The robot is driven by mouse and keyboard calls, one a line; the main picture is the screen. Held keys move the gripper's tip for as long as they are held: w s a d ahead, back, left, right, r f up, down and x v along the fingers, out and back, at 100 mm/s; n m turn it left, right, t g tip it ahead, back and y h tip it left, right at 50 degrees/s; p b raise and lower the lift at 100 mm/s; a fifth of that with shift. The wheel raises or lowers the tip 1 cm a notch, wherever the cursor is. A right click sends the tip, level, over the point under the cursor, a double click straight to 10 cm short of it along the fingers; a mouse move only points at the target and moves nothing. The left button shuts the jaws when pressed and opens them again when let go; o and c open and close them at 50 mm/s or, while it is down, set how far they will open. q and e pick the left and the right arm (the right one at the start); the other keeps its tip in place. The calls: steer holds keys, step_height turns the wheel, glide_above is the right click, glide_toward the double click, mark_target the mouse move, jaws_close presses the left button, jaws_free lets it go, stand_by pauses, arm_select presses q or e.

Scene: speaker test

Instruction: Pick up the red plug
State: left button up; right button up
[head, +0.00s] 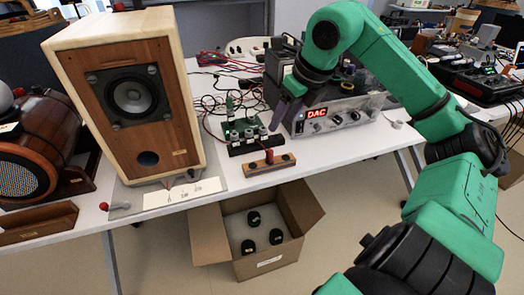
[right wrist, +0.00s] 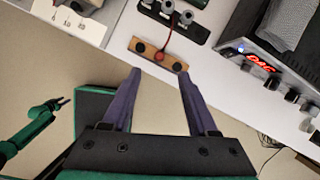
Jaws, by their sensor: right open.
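The red plug (head: 269,156) stands upright at a wooden block (head: 270,165) near the table's front edge. In the right wrist view, the red plug's round top (right wrist: 177,67) shows just beyond my fingertips, against the wooden block (right wrist: 146,49). My right gripper (head: 286,115) has purple fingers and is above and behind the plug in the head view.
A wooden speaker (head: 130,95) stands left of the block. A device lettered DAC (head: 345,117) is at the right, and a black board with connectors (head: 245,140) lies behind the block. An open cardboard box (head: 222,262) sits below the table edge.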

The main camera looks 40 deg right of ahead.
mark_target(271, 151)
steer(key=x, duration=0.4)
steer(key=s+x, duration=0.1)
steer(key=x, duration=0.4)
steer(key=p+x, duration=0.1)
steer(key=x, duration=0.4)
steer(key=shift+s+f, duration=0.2)
steer(key=shift+f, duration=0.1)
steer(key=shift+w+f, duration=0.1)
steer(key=shift+w, duration=0.05)
jaws_close()
